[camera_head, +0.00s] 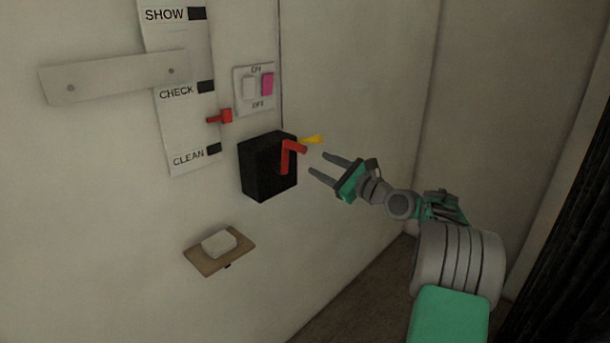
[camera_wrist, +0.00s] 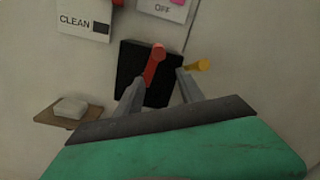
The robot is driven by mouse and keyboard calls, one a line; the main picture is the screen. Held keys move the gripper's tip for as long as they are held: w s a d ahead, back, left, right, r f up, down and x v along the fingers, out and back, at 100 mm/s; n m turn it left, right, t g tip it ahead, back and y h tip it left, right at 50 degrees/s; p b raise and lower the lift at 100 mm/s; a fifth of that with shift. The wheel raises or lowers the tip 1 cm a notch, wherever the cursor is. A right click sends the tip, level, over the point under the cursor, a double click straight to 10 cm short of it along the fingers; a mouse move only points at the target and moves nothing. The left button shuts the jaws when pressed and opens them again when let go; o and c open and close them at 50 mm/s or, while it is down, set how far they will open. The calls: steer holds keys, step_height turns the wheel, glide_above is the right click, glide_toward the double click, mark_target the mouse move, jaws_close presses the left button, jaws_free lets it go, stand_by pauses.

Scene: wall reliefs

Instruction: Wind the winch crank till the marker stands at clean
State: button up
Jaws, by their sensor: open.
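The winch is a black box (camera_head: 262,172) on the wall with a red crank (camera_head: 286,158) on its front. A yellow piece (camera_head: 312,139) sticks out beside the crank. The red marker (camera_head: 220,117) stands on the white scale (camera_head: 186,135) between the CHECK and CLEAN labels. My gripper (camera_head: 319,164) is open, just right of the crank and apart from it in the head view. In the wrist view the red crank handle (camera_wrist: 154,62) lies between and beyond my fingertips, with the yellow piece (camera_wrist: 198,66) by the right finger. I cannot tell whether either touches.
A switch plate (camera_head: 241,98) with a white and a pink rocker is above the winch. A small wooden shelf (camera_head: 208,262) with a white block (camera_head: 219,243) juts out below. A pale bar (camera_head: 110,77) crosses the scale. The wall right of the winch is clear.

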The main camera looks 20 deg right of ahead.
mark_target(304, 150)
steer(key=w+a+r+n, duration=0.1)
steer(key=w+n, duration=0.1)
steer(key=n, duration=0.8)
steer(key=w+a+r+n, duration=0.1)
steer(key=w+n, duration=0.1)
steer(key=n, duration=0.8)
steer(key=w+a+r+n, duration=0.1)
steer(key=w+a+n, duration=0.1)
steer(key=n, duration=0.9)
steer(key=shift+g+p, duration=0.3)
steer(key=shift+g, duration=0.1)
jaws_close()
